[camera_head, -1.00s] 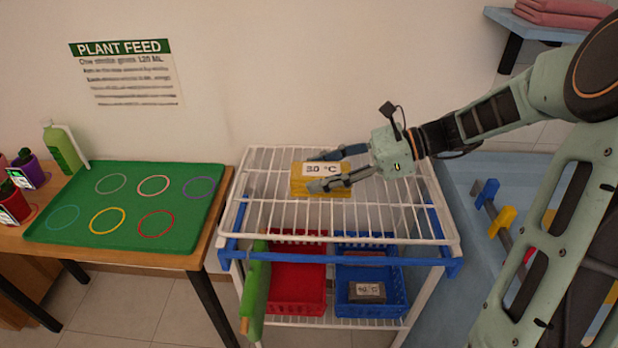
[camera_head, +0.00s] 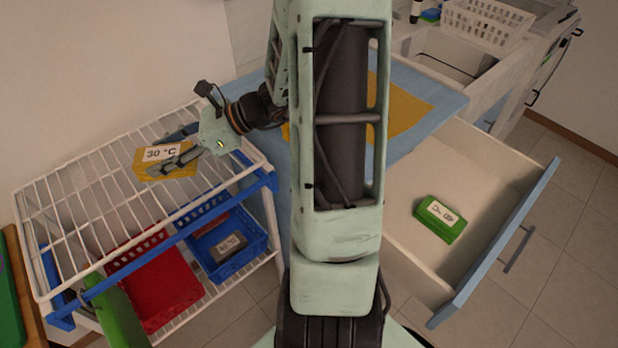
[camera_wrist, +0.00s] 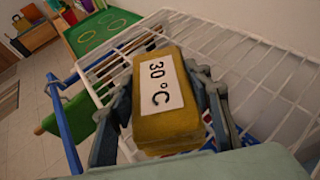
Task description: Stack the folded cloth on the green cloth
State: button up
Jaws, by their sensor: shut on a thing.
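The folded cloth (camera_head: 160,165) is a yellow block with a white "30 °C" label. My gripper (camera_head: 170,155) is shut on it at the wire rack, with a finger along each side. In the wrist view the yellow folded cloth (camera_wrist: 165,110) sits between the two fingers (camera_wrist: 165,115), label facing up. I cannot tell whether its underside touches the rack. The green cloth (camera_head: 440,218), folded and with a white label, lies in the open drawer at the right of the head view, well away from my gripper.
The white wire rack (camera_head: 80,200) stands above a red basket (camera_head: 155,285) and a blue basket (camera_head: 222,240) holding a grey labelled item (camera_head: 228,247). The open drawer (camera_head: 405,190) has free floor around the green cloth. A blue surface (camera_head: 430,95) lies behind my arm.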

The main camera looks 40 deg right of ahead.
aim_at(443, 212)
jog(key=k+j, duration=0.2)
jog(key=k, duration=0.2)
jog(key=k+j+u, duration=0.15)
jog(key=k, duration=0.2)
jog(key=k+l+u, duration=0.25)
jog(key=k, duration=0.35)
jog(key=k+l+u, duration=0.2)
jog(key=k+l, duration=0.15)
jog(key=k+l+u, duration=0.2)
jog(key=k+l, duration=0.2)
jog(key=l, duration=0.6)
jog(key=k+l+u, duration=0.1)
jog(key=l, duration=0.3)
jog(key=k+l+u, duration=0.1)
jog(key=l, duration=0.3)
